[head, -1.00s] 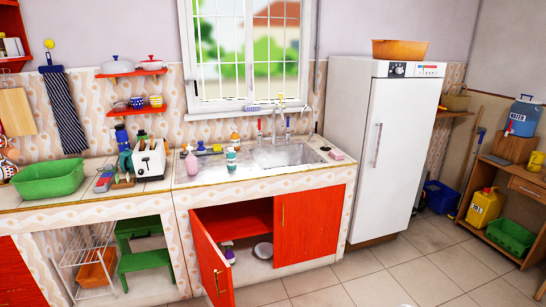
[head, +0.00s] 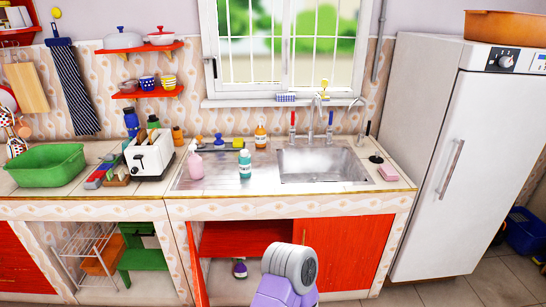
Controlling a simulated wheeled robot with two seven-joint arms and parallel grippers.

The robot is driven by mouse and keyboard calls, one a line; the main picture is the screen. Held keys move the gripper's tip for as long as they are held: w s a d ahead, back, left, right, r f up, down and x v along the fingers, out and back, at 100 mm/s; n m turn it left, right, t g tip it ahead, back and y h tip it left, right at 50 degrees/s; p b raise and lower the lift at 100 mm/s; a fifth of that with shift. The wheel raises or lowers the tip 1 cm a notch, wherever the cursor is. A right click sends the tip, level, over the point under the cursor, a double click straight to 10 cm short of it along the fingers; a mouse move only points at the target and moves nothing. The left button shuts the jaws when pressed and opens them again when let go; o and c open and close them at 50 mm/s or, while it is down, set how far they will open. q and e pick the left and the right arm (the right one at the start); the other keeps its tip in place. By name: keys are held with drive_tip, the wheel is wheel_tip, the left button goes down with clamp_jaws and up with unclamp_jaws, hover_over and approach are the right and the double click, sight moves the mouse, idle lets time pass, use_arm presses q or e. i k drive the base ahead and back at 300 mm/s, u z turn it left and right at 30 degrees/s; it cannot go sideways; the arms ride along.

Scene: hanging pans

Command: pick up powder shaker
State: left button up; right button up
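A teal bottle with a white label and cap (head: 245,165) stands upright on the drainboard left of the sink basin. It may be the powder shaker, but I cannot tell for certain. A pink pump bottle (head: 195,165) stands to its left and an orange bottle (head: 260,135) behind it. A purple bottle (head: 240,269) stands inside the open cabinet below. Part of my own arm, purple with a grey round joint, rises at the bottom centre in front of the cabinet. Neither gripper's fingers show.
The sink basin (head: 322,165) with taps is right of the bottles. A white toaster (head: 150,157) and a green tub (head: 45,166) stand left on the counter. The red cabinet's left door (head: 195,265) hangs open. A white fridge (head: 450,160) stands at right.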

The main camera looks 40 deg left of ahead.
sight(245, 163)
drive_tip(key=u, duration=0.65)
drive_tip(key=i, duration=1.15)
drive_tip(key=u, duration=1.05)
